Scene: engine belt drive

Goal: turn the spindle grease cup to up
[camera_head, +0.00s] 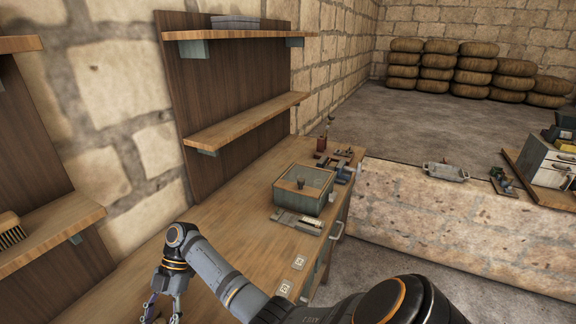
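I cannot make out a spindle grease cup in this view. One arm of mine comes in from the bottom right and reaches left over the wooden bench (238,237); I take it as my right arm. Its gripper (161,312) points down at the lower left, near the bench's wall side. Its two fingers stand apart, so it looks open. What lies between and below the fingertips is cut off by the lower edge. My other gripper does not show.
A green box with a glass lid (304,189) stands on the bench. Small tools (338,163) lie behind it. Shelves (247,119) hang on the wall. A brush (12,232) is at far left. A low stone wall (450,220) and stacked sacks (437,60) are at right.

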